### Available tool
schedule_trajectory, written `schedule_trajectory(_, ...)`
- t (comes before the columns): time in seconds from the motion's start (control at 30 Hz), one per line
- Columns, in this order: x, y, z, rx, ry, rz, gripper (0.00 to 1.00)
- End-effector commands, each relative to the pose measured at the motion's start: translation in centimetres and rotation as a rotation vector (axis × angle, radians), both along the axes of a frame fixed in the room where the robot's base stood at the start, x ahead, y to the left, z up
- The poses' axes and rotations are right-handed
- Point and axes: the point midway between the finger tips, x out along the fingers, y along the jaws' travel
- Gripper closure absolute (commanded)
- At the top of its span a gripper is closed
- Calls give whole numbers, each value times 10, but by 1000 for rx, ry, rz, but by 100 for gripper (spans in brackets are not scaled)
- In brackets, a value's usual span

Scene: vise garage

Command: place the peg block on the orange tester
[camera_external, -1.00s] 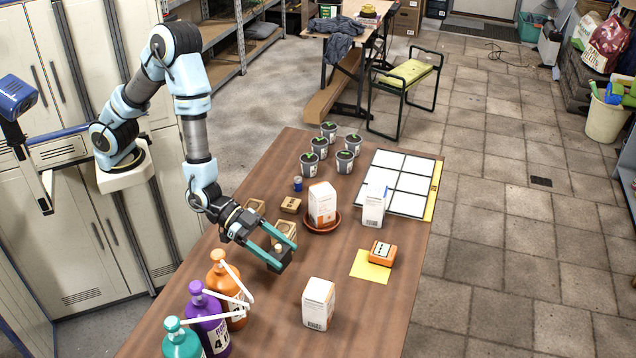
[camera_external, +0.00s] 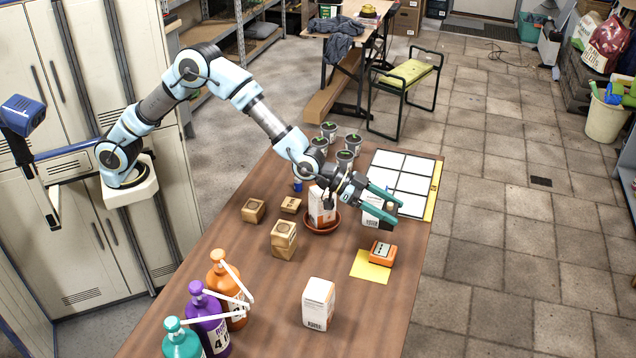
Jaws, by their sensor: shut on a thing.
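My gripper (camera_external: 384,205), with teal fingers, is shut on a small dark block (camera_external: 389,212), which I take to be the peg block. The fingers partly hide it, and its pegs are too small to make out. It is held above the table's right part, in front of a white carton. The orange tester (camera_external: 381,252) is a small orange box with a pale top face carrying dark marks. It sits on a yellow sheet (camera_external: 369,271), just below my gripper in the picture and apart from the held block.
A white carton (camera_external: 371,218) stands behind the gripper, partly hidden. Another carton (camera_external: 319,212) stands in a terracotta saucer (camera_external: 323,228) under my wrist. A third carton (camera_external: 318,302) stands nearer. Wooden blocks (camera_external: 284,241) and bottles (camera_external: 208,318) are at left. Potted seedlings and a white-panelled board (camera_external: 411,170) are behind.

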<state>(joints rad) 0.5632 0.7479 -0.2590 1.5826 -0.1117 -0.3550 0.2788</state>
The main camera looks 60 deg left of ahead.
Motion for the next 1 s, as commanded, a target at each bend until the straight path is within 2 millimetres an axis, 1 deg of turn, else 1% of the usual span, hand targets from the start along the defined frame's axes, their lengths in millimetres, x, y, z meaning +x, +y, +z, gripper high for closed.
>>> schedule_trajectory(0.2,1,1,-40,4,6,1,88)
schedule_trajectory(0.3,1,1,-52,3,4,0,88)
schedule_trajectory(0.47,1,0,-63,1,3,0,88)
schedule_trajectory(0.7,1,1,-93,1,3,2,88)
schedule_trajectory(1.0,1,0,-96,1,1,0,88)
